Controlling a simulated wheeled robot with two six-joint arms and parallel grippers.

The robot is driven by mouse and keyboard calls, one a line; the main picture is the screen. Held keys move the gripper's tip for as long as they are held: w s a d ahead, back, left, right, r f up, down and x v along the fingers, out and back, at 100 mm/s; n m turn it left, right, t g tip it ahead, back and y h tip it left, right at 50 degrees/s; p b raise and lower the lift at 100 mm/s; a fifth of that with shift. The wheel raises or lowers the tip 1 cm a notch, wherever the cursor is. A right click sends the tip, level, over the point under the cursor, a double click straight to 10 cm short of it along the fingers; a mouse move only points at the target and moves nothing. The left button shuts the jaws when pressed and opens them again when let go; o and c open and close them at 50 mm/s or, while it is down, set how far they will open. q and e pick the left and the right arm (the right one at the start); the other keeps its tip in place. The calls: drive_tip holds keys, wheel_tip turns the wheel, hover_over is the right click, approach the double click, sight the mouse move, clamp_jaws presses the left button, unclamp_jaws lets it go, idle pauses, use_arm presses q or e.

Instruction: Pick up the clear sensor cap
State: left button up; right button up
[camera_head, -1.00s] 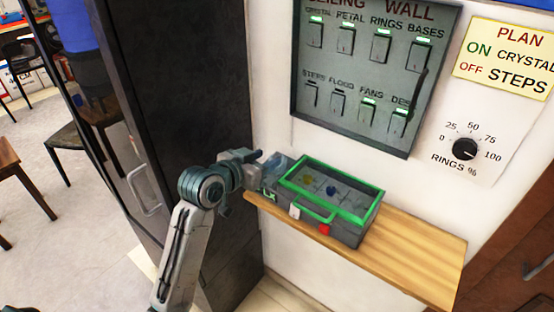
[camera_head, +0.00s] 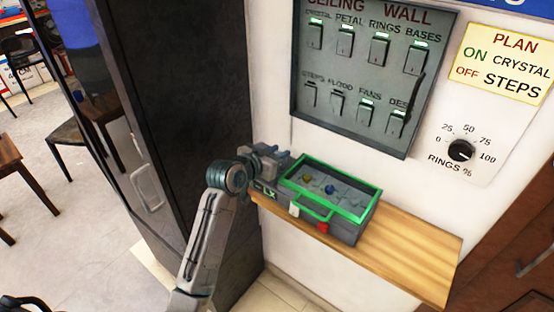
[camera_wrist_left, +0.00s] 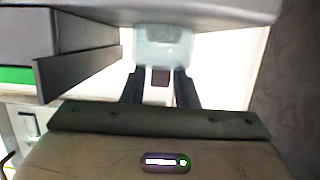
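The clear sensor cap (camera_wrist_left: 163,48) is a pale translucent block in the left wrist view, just past the fingertips of my left gripper (camera_wrist_left: 160,88). The two dark fingers stand apart, with a gap between them. I cannot tell whether they touch the cap's sides. In the head view, my left gripper (camera_head: 272,156) is at the left end of the wooden shelf, beside the green-rimmed box. There the cap is mostly hidden by the gripper and too small to make out clearly. My right gripper is not in view.
The grey box with a green rim (camera_head: 331,190) stands right beside the left gripper on the wooden shelf (camera_head: 410,260). A switch panel (camera_head: 370,75) and dial (camera_head: 461,150) are on the wall above. A tall dark cabinet (camera_head: 190,90) stands left. The shelf's right part is clear.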

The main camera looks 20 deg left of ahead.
use_arm(q)
clamp_jaws()
drive_tip(key=shift+r, duration=0.1)
